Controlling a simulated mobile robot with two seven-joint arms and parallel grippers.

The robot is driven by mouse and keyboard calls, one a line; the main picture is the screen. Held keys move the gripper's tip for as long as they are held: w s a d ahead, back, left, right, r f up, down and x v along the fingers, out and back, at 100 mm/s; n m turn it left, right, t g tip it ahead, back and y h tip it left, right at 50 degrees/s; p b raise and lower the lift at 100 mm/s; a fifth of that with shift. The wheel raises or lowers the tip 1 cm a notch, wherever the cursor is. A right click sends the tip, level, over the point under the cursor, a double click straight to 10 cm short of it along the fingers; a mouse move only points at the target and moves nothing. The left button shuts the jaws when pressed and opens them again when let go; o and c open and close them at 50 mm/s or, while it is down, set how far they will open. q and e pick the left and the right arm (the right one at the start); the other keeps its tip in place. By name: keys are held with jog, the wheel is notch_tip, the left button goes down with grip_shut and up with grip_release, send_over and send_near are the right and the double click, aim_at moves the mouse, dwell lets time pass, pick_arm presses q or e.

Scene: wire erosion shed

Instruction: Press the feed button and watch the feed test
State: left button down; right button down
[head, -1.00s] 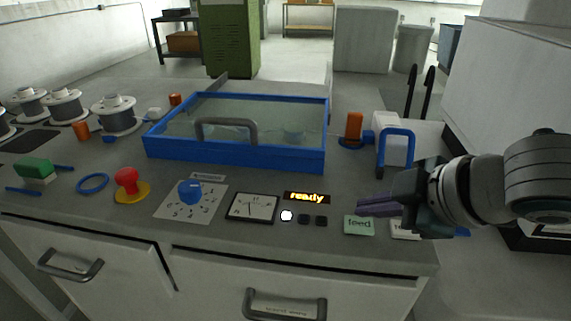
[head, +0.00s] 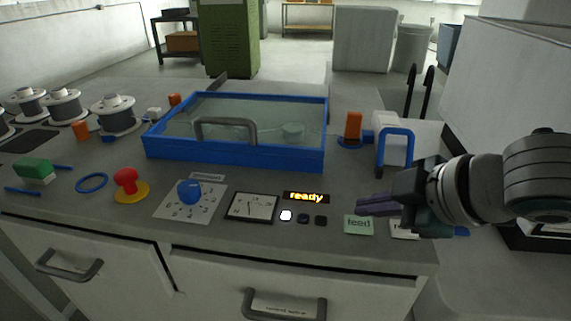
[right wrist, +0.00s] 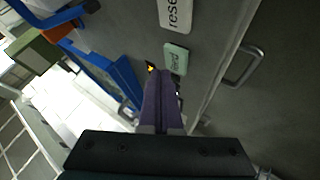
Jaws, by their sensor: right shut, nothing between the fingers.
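The feed button (head: 358,225) is a pale green square plate marked "feed" near the counter's front edge. It also shows in the right wrist view (right wrist: 176,60), just beyond my fingertips. My right gripper (head: 360,204) is shut and empty, its purple fingers just behind and above the feed button in the head view; I cannot tell whether they touch anything. The display (head: 306,197) reads "ready" in glowing letters. Below it, the leftmost of three small lamps (head: 286,215) is lit white and the other two are dark. A square dial gauge (head: 252,207) sits beside them. My left gripper is not in view.
A white button (right wrist: 176,12) marked "rese..." lies beside the feed button, partly behind my right gripper in the head view. A blue-framed tank (head: 240,157), a blue knob (head: 189,192) and a red mushroom button (head: 127,180) stand to the left. A blue bracket (head: 396,133) rises behind the gripper.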

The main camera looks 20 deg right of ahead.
aim_at(366, 227)
jog(key=shift+f, duration=0.1)
jog(key=shift+f, duration=0.35)
dwell(0.3)
jog(key=shift+f+b, duration=0.35)
jog(key=shift+f, duration=0.05)
dwell(0.4)
jog(key=shift+r, duration=0.1)
jog(key=shift+r+p, duration=0.75)
jog(key=shift+p, duration=0.3)
notch_tip(366, 227, up, 5)
jog(key=p, duration=0.5)
jog(key=shift+r+p, duration=0.1)
jog(key=shift+p, duration=0.25)
